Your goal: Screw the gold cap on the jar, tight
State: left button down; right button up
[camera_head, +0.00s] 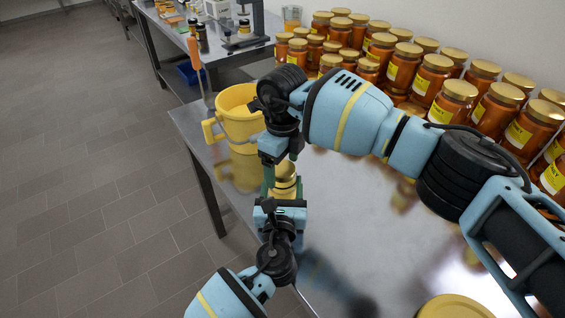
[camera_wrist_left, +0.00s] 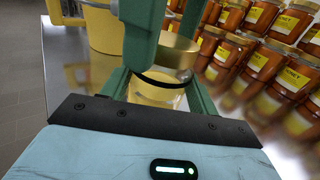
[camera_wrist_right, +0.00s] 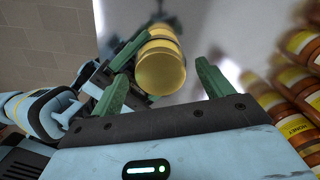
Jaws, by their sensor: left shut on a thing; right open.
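The jar (camera_head: 285,190) stands upright on the steel table, with the gold cap (camera_head: 286,169) at its top. My left gripper (camera_head: 281,200) is shut around the jar body from the near side; the jar (camera_wrist_left: 155,92) shows between its green fingers in the left wrist view. My right gripper (camera_head: 282,163) points down from above and is open. In the right wrist view the gold cap (camera_wrist_right: 161,68) lies between its spread fingers, with space beside it. A dark line shows under the cap; whether it is seated cannot be told.
Many gold-lidded honey jars (camera_head: 432,75) crowd the back right. A round gold lid (camera_head: 455,307) shows at the near edge. The table's middle (camera_head: 350,220) is clear.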

aim_at(282, 192)
notch_tip(282, 192, up, 12)
dwell(0.6)
pick_arm(q)
jog(key=shift+c, duration=1.6)
grip_release()
jog(key=shift+s+a, duration=0.15)
jog(key=shift+s, duration=3.75)
pick_arm(e)
jog(key=shift+r, duration=0.35)
pick_arm(q)
jog(key=shift+s+f, duration=0.1)
pick_arm(e)
jog(key=shift+f, duration=0.1)
